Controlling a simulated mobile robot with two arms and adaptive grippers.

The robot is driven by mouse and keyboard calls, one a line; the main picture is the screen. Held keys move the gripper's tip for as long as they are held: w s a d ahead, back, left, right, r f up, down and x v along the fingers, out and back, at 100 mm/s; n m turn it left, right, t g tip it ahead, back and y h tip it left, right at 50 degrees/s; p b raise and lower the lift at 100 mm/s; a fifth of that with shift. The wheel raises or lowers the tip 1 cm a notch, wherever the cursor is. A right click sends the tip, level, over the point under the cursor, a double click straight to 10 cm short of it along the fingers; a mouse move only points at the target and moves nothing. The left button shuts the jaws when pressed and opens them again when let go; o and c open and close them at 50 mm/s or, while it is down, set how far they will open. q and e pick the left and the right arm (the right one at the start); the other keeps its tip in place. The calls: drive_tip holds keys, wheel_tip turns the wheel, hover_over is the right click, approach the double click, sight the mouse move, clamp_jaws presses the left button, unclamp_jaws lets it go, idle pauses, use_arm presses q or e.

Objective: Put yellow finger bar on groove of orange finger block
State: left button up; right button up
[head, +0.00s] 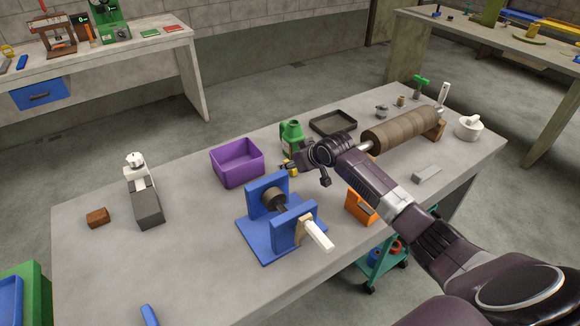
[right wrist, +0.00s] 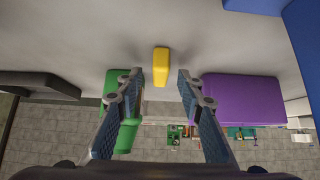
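The yellow finger bar (right wrist: 161,66) stands out between the fingers of my right gripper (right wrist: 161,82) in the right wrist view, with visible gaps on both sides. That gripper is open. In the head view my right gripper (head: 307,174) is over the table's middle, and a small yellow piece (head: 291,168) shows beside it, partly hidden. The orange finger block (head: 359,208) sits near the table's front edge, partly covered by my right arm; its groove cannot be made out. My left gripper is not in view.
A blue stand with a roller (head: 265,228) is just left of the orange block. A purple bin (head: 237,164), a green bottle (head: 292,138) and a dark tray (head: 333,122) surround the gripper. A large ribbed roller (head: 402,130) lies right. The table's left front is mostly clear.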

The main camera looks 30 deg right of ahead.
drive_tip(key=shift+x, duration=0.9)
clamp_jaws()
drive_tip(key=shift+r, duration=0.15)
wheel_tip(320, 180, up, 20)
drive_tip(key=b, duration=0.2)
drive_tip(key=s+a+r, duration=0.6)
drive_tip(key=s+a, duration=0.3)
drive_tip(key=a, duration=0.4)
drive_tip(key=s+a, duration=0.4)
drive_tip(key=s, duration=0.7)
drive_tip(key=shift+a+r+m+h, duration=0.3)
drive_tip(key=shift+r+m, duration=0.1)
drive_tip(key=shift+r, duration=0.1)
